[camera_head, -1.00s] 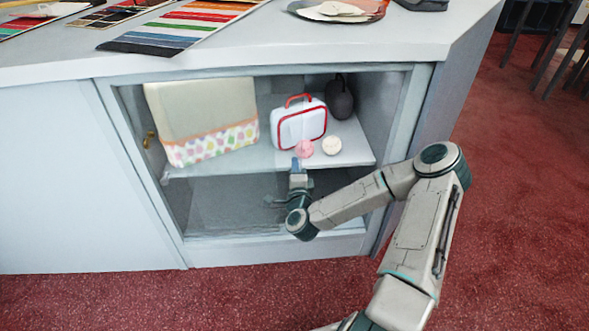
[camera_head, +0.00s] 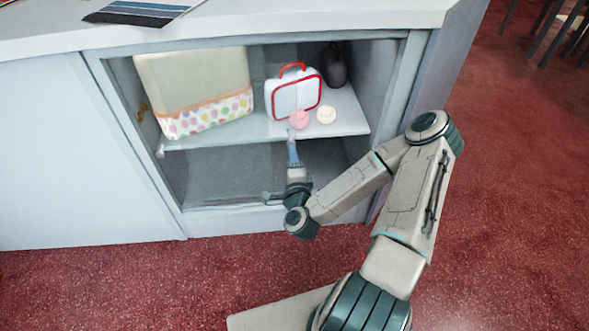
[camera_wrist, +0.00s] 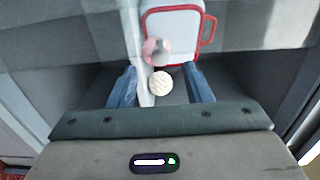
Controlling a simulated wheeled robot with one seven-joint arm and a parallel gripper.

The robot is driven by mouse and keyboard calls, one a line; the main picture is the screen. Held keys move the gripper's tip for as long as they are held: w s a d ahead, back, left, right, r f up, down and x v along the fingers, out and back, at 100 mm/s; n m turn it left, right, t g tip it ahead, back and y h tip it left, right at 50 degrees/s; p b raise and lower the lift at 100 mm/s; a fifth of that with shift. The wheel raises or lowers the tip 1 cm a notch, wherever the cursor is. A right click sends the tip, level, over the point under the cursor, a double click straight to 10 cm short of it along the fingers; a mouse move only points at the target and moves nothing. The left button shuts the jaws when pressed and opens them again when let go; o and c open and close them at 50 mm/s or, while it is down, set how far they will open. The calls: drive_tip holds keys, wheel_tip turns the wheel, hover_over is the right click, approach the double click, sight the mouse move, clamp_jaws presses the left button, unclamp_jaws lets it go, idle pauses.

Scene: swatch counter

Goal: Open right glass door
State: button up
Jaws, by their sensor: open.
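The cabinet's front opening has a pale frame (camera_head: 85,100). A hazy, see-through glass pane (camera_head: 225,170) appears to cover its left part; its exact edges are hard to make out. The right part looks clearer, but I cannot tell for certain whether glass covers it. My gripper (camera_head: 292,140) is open at the middle of the opening, near the shelf front and below the pink ball. In the wrist view, the blue fingers of my gripper (camera_wrist: 160,72) are spread, with a pale upright strip (camera_wrist: 141,70) between them. Whether they touch glass is unclear.
The shelf (camera_head: 345,118) holds a white case with red trim (camera_head: 290,98), a pink ball (camera_head: 299,119), a cream ball (camera_head: 326,115), a dark vase-like object (camera_head: 334,66) and a cream bag with a dotted band (camera_head: 205,95). Red carpet (camera_head: 500,220) is open at right.

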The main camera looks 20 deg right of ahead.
drive_tip(key=shift+s+a+p, duration=0.25)
drive_tip(key=shift+s+p, duration=0.4)
drive_tip(key=shift+s, duration=0.6)
drive_tip(key=shift+s+a+p, duration=0.2)
drive_tip(key=shift+s+p, duration=0.4)
drive_tip(key=shift+s, duration=0.65)
drive_tip(key=w+a+r+n+g+y+p, duration=0.3)
drive_tip(key=a+r+n+g+y+p, duration=0.25)
drive_tip(key=n, duration=0.65)
wheel_tip(320, 180, up, 8)
drive_tip(key=s+d+n+g+p, duration=0.1)
drive_tip(key=d+n+g+p, duration=0.15)
drive_tip(key=n+p, duration=0.3)
drive_tip(key=s+d+r+n+g+h+p, duration=0.1)
drive_tip(key=s+r+g+p, duration=0.2)
drive_tip(key=r, duration=0.5)
drive_tip(key=s+d+r+n+g+h+p, duration=0.1)
drive_tip(key=s+r+p, duration=0.25)
drive_tip(key=r, duration=0.55)
drive_tip(key=s+a+r+g+p, duration=0.1)
drive_tip(key=s+r+p, duration=0.5)
drive_tip(key=s+r, duration=0.7)
wheel_tip(320, 180, up, 3)
drive_tip(key=shift+s+a+f+g, duration=0.15)
drive_tip(key=shift+s+g, duration=0.2)
drive_tip(key=shift+g, duration=0.55)
